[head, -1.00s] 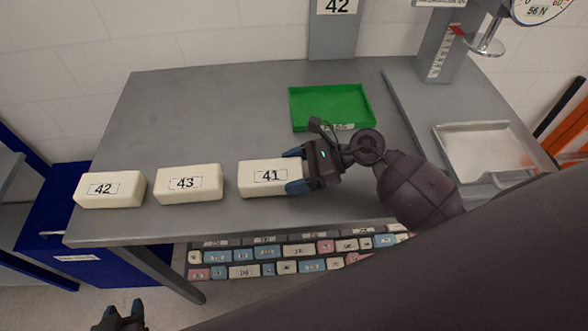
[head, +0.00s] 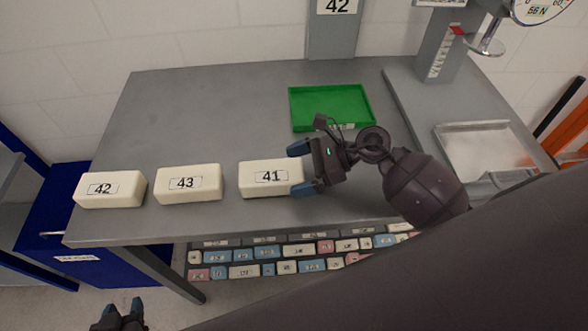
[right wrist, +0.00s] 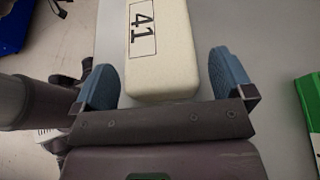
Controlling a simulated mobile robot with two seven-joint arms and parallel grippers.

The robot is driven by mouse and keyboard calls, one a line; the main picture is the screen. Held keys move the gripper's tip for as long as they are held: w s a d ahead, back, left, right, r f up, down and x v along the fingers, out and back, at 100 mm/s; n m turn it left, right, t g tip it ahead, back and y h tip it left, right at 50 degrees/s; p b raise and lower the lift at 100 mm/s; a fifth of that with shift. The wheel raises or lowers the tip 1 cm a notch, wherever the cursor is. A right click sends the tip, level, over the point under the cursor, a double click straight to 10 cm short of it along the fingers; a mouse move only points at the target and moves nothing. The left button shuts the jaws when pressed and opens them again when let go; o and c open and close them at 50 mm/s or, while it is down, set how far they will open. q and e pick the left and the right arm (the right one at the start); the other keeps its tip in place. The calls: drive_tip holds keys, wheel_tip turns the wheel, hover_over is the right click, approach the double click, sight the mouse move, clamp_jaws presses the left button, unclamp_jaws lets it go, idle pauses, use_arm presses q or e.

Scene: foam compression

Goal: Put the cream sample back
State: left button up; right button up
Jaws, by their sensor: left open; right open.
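Three cream samples stand in a row along the front of the grey table: 42 (head: 110,202), 43 (head: 188,197) and 41 (head: 262,190). In the right wrist view, sample 41 (right wrist: 165,75) lies between and just ahead of the two blue fingers. My right gripper (head: 297,170) is open at the right end of sample 41, with a gap to each side; it also shows in the right wrist view (right wrist: 165,82). My left gripper (head: 120,312) is low at the bottom left, below the table, open and empty.
A green tray (head: 298,119) is empty at the back of the table. A press with a metal plate (head: 475,150) stands on the right. Below the table front is a rack of several labelled pink, blue and cream blocks (head: 267,252). A blue cabinet (head: 50,222) is at left.

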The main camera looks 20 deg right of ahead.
drive_tip(key=v, duration=0.4)
drive_tip(key=b+v, duration=0.1)
drive_tip(key=v, duration=0.4)
drive_tip(key=shift+s+d+f, duration=0.15)
drive_tip(key=shift+d+f, duration=0.05)
drive_tip(key=shift+v, duration=0.85)
use_arm(q)
drive_tip(key=shift+s+f, duration=0.25)
drive_tip(key=shift+f, duration=0.4)
drive_tip(key=shift+s+f, duration=0.2)
drive_tip(key=shift+f, duration=0.4)
use_arm(e)
drive_tip(key=shift+r, duration=0.1)
use_arm(q)
drive_tip(key=shift+w+r, duration=0.1)
drive_tip(key=shift+w, duration=0.1)
